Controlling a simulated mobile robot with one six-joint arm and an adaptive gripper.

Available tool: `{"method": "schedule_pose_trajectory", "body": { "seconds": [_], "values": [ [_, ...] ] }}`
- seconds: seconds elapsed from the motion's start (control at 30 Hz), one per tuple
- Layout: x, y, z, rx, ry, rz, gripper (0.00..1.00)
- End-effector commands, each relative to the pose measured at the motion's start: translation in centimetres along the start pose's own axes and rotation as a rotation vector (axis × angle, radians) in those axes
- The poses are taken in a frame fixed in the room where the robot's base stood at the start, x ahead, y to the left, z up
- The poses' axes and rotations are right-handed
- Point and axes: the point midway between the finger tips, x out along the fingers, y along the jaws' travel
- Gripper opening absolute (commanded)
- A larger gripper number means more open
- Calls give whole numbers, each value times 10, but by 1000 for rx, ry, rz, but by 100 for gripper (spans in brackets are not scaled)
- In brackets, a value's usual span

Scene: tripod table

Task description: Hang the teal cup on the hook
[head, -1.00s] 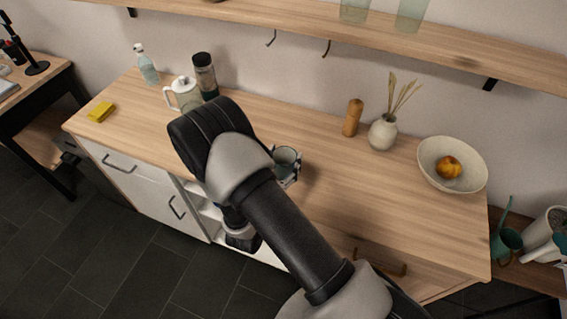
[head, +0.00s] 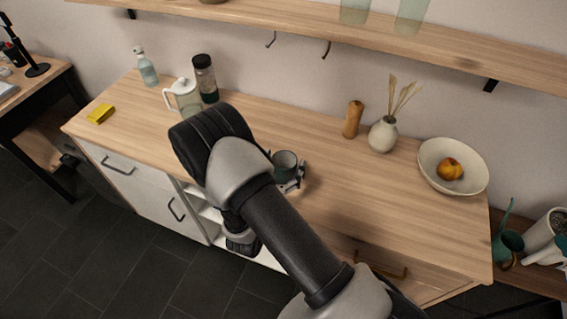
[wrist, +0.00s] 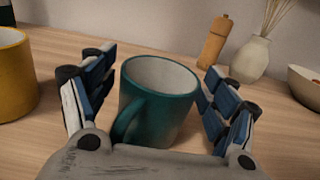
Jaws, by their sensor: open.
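The teal cup (wrist: 158,100) stands upright on the wooden counter, between the two fingers of my gripper (wrist: 155,92) in the wrist view. Its handle points toward my palm, slightly left. The fingers are spread, with a gap on the left; the right finger is very near or touching the cup wall. In the head view the cup (head: 286,163) shows just past my arm, with part of my gripper (head: 290,180) beside it. Two small hooks hang under the shelf, a left hook (head: 271,40) and a right hook (head: 326,49); both are empty.
A yellow cup (wrist: 12,75) stands left of my gripper in the wrist view. On the counter (head: 340,215) are a pepper mill (head: 353,119), a vase (head: 382,134), a bowl (head: 477,181), a white pot (head: 183,97) and a dark-lidded jar (head: 205,78). The shelf (head: 300,22) overhangs the back.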

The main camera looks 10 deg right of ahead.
Motion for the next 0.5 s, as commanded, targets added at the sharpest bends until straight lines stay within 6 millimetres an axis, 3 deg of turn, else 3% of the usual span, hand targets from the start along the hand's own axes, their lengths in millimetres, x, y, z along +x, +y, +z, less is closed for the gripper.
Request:
{"method": "schedule_pose_trajectory", "body": {
  "seconds": [0.17,0.23,0.5],
  "values": [
    [0,0,5,0,0,0,79],
    [-8,2,4,-1,2,5,79],
    [-66,2,5,-3,1,8,79]
  ]
}}
